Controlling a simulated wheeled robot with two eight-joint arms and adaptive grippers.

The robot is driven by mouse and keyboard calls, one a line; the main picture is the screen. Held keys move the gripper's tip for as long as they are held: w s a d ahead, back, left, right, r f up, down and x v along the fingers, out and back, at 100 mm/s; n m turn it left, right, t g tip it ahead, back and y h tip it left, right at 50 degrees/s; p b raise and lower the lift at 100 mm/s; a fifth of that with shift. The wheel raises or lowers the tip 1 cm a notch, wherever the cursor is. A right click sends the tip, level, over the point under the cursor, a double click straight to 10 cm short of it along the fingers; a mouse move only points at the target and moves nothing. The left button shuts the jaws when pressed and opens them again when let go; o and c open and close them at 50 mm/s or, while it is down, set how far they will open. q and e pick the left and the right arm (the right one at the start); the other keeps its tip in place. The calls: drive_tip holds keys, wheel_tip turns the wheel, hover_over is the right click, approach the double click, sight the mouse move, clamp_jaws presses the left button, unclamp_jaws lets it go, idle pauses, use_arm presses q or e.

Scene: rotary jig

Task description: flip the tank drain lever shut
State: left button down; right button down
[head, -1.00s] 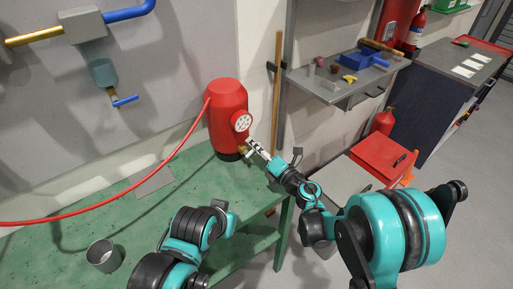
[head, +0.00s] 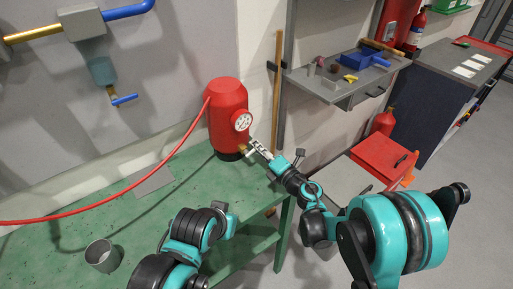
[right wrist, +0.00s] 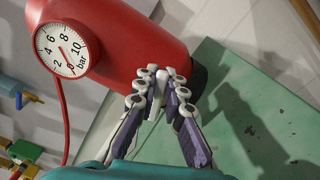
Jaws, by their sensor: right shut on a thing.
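The red tank (head: 228,112) stands upright at the back edge of the green bench, with a white round gauge (head: 242,122) on its front. It also shows in the right wrist view (right wrist: 125,38), with the gauge (right wrist: 61,49) reading in bar. A small brass drain fitting (head: 245,150) shows low on the tank's front. My right gripper (head: 254,147) is at this fitting. In the right wrist view my right gripper (right wrist: 163,82) is shut on a small pale grey piece, seemingly the drain lever (right wrist: 160,88). The fingers hide most of it. My left gripper does not show.
The green bench (head: 110,220) carries a grey cup (head: 103,256) and a flat grey plate (head: 154,182). A red hose (head: 130,187) runs left from the tank. A wooden pole (head: 278,90) and a grey shelf (head: 330,92) stand to the right.

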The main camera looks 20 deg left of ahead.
drive_tip(key=shift+w+d+f+m+b, duration=0.1)
drive_tip(key=shift+f+m+b, duration=0.3)
drive_tip(key=shift+m, duration=0.65)
drive_tip(key=shift+f+m+b, duration=0.35)
drive_tip(key=shift+m+b, duration=0.05)
drive_tip(key=shift+m, duration=0.65)
drive_tip(key=c, duration=1.6)
unclamp_jaws()
drive_tip(key=v, duration=1.2)
